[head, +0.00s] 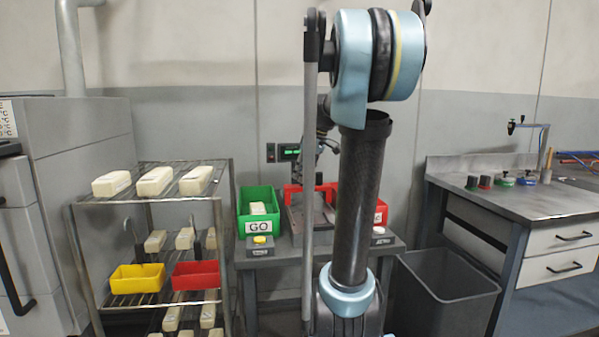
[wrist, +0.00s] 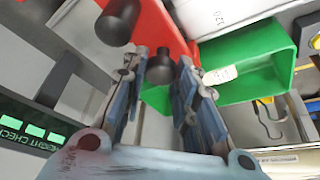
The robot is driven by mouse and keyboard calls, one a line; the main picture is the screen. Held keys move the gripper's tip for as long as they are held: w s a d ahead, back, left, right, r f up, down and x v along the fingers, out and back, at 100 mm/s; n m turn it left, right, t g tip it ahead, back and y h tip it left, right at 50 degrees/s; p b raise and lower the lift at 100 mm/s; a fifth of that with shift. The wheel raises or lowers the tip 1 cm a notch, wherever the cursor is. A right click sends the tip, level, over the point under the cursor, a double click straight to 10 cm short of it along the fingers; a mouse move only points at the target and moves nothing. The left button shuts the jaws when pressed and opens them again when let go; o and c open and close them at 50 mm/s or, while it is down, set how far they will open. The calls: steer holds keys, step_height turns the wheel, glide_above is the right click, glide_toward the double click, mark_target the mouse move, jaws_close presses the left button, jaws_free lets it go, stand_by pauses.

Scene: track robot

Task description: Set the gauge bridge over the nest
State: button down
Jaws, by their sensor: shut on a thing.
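The red gauge bridge (head: 293,190) is at the bench's middle in the head view, partly behind my arm. In the wrist view the red bridge (wrist: 172,28) fills the top centre, with a black knob (wrist: 160,68) between my fingertips and another black knob (wrist: 117,20) beside it. My gripper (wrist: 159,66) is shut on the bridge by the middle knob. In the head view my gripper is mostly hidden by my arm. A grey fixture (head: 298,217) shows below the bridge. I cannot make out the nest or whether the bridge touches anything.
A green GO bin (head: 246,214) with pale blocks stands left of the bridge, a red bin (head: 379,208) right. A green display (head: 289,152) is behind. A wire rack (head: 150,204) with blocks stands left; a dark bin (head: 440,290) and workbench (head: 500,190) stand right.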

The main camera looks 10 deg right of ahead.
steer(key=s, duration=0.9)
steer(key=shift+s, duration=0.35)
steer(key=c, duration=1.3)
jaws_free()
steer(key=shift+s, duration=0.15)
steer(key=v, duration=1.2)
